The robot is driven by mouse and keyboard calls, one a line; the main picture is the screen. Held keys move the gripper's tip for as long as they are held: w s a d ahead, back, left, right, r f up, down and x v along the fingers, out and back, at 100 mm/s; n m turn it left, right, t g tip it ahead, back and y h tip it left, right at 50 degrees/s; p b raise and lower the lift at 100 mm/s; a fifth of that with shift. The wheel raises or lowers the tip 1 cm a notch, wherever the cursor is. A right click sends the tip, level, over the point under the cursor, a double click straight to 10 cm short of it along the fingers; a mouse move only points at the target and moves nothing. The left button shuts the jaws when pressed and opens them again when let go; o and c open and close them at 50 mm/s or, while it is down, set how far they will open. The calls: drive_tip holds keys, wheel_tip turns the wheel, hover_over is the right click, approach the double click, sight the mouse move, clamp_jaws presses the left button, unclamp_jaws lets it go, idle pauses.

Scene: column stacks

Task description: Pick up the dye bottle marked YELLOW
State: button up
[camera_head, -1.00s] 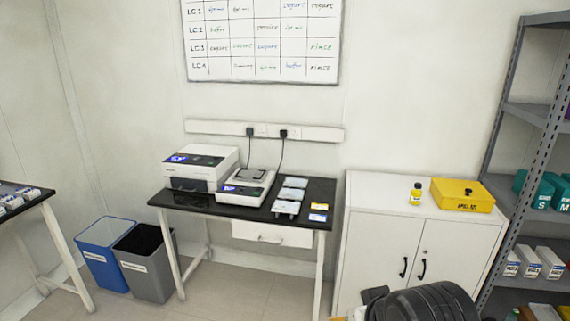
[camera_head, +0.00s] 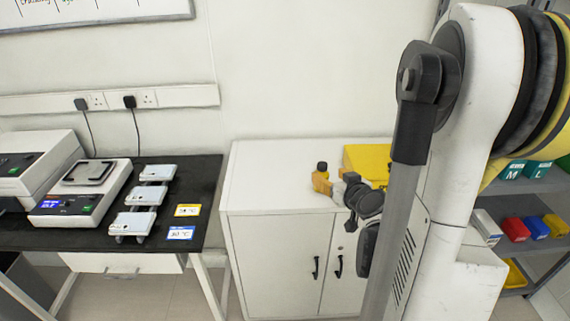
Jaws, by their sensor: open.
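The dye bottle (camera_head: 322,167) stands upright on the white cabinet's top, near its middle. Its black cap and a little of its yellow body show; its lettering is too small to read. My gripper (camera_head: 327,182), with orange-yellow finger parts, is open at the bottle and overlaps its lower part in this view. I cannot tell whether the fingers touch the bottle or stand around it.
A yellow box (camera_head: 366,160) sits just right of the bottle, partly behind my arm. The white cabinet (camera_head: 262,185) has free top to the left. A black bench (camera_head: 205,205) with instruments stands left; a grey shelf rack (camera_head: 517,204) with bins stands right.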

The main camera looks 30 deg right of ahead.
sight(324, 166)
drive_tip(key=w+d, duration=0.1)
drive_tip(key=w+d+f+b, duration=0.1)
drive_tip(key=w, duration=0.1)
drive_tip(key=w+d+f, duration=0.1)
drive_tip(key=shift+w+d+f, duration=0.1)
drive_tip(key=shift+w+f, duration=0.05)
drive_tip(key=shift+w, duration=0.05)
drive_tip(key=b+x, duration=0.2)
drive_tip(key=x, duration=0.3)
drive_tip(key=shift+w+d, duration=0.1)
drive_tip(key=shift+d, duration=0.15)
clamp_jaws()
